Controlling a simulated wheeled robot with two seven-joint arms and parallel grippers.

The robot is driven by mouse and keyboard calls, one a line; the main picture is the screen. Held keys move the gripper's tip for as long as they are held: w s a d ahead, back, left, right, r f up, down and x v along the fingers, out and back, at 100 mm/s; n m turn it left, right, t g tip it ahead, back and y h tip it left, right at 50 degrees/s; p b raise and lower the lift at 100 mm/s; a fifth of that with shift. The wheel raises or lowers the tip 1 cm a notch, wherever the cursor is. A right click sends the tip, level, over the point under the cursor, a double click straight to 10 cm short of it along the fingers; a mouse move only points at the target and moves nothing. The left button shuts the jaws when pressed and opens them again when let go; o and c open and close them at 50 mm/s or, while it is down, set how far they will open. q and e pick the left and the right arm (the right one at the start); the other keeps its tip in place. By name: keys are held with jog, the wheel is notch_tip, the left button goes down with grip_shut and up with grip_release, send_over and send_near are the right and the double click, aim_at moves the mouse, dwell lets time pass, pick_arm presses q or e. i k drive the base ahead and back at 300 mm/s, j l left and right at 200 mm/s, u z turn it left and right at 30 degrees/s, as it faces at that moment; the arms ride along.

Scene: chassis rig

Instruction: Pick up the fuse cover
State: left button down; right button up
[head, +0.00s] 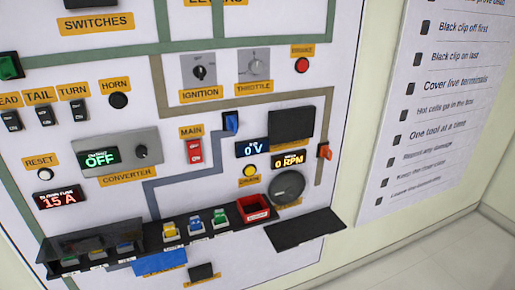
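No part is plainly readable as the fuse cover. A dark, see-through cover-like box (98,242) sits at the lower left of the panel, at the left end of a black ledge. Coloured pieces, apparently fuses, show dimly in it. To its right on the ledge stand a yellow fuse (171,231), a blue fuse (195,225) and a green fuse (220,217). A plain black rectangular piece (292,125) is on the panel at right of centre; I cannot tell what it is. Neither of my grippers is in view.
A red tray (254,208) is at the ledge's right end. An empty black shelf (304,229) juts out farther right. A blue piece (160,263) and a small black block (201,271) are below the ledge. Switches and knobs fill the panel above. A checklist hangs at right.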

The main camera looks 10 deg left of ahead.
aim_at(53, 248)
jog(key=u, duration=1.65)
jog(key=i+l+u, duration=0.45)
jog(key=l, duration=0.3)
jog(key=i+l+u, duration=0.25)
jog(key=l, duration=0.15)
